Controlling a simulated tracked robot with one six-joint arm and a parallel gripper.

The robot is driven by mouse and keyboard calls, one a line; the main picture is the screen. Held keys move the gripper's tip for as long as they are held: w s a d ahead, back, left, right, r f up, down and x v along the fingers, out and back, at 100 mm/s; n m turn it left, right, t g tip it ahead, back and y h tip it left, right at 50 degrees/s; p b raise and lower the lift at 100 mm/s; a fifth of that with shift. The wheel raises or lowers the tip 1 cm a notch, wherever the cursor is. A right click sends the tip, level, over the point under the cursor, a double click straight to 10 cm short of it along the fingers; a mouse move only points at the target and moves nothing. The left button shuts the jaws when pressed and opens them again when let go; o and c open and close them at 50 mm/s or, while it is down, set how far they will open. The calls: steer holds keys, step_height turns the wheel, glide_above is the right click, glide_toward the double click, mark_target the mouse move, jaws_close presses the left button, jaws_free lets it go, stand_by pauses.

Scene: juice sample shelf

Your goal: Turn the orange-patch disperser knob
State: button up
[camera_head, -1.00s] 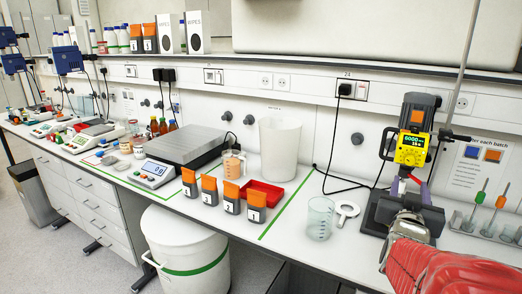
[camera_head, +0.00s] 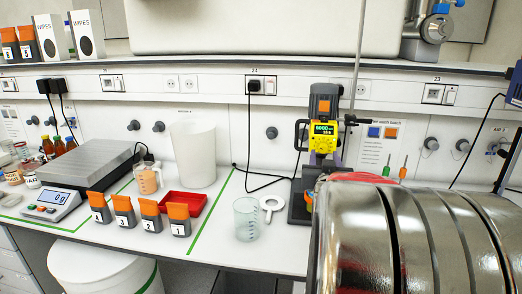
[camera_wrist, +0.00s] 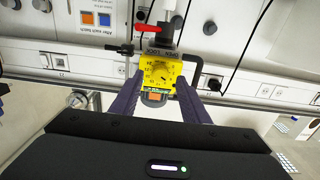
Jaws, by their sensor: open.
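The disperser stands upright on the bench, its grey motor with an orange patch (camera_head: 324,106) above a yellow control unit (camera_head: 323,135) with a lit display. In the wrist view the disperser appears upside down. Its round dial knob (camera_wrist: 160,73) is on the yellow face, and the orange patch (camera_wrist: 153,97) shows below it. My gripper (camera_wrist: 161,82) is open and empty, with purple fingers on either side of the yellow unit in that picture. No contact with the knob shows; the exact gap cannot be told. In the head view my arm hides most of the gripper.
A glass beaker (camera_head: 246,219) and a white ring (camera_head: 271,204) are left of the disperser. Orange-topped containers (camera_head: 152,216), a red tray (camera_head: 184,201) and a balance (camera_head: 53,199) are farther left. A black cable (camera_head: 262,183) runs along the wall. A vertical rod stands beside the disperser.

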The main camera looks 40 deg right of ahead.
mark_target(323, 150)
steer(key=x, duration=0.2)
steer(key=shift+w+d, duration=0.25)
steer(key=shift+d, duration=0.05)
steer(key=shift+w, duration=0.3)
steer(key=shift+s+d, duration=0.1)
steer(key=shift+s, duration=0.05)
steer(key=c, duration=1)
jaws_close()
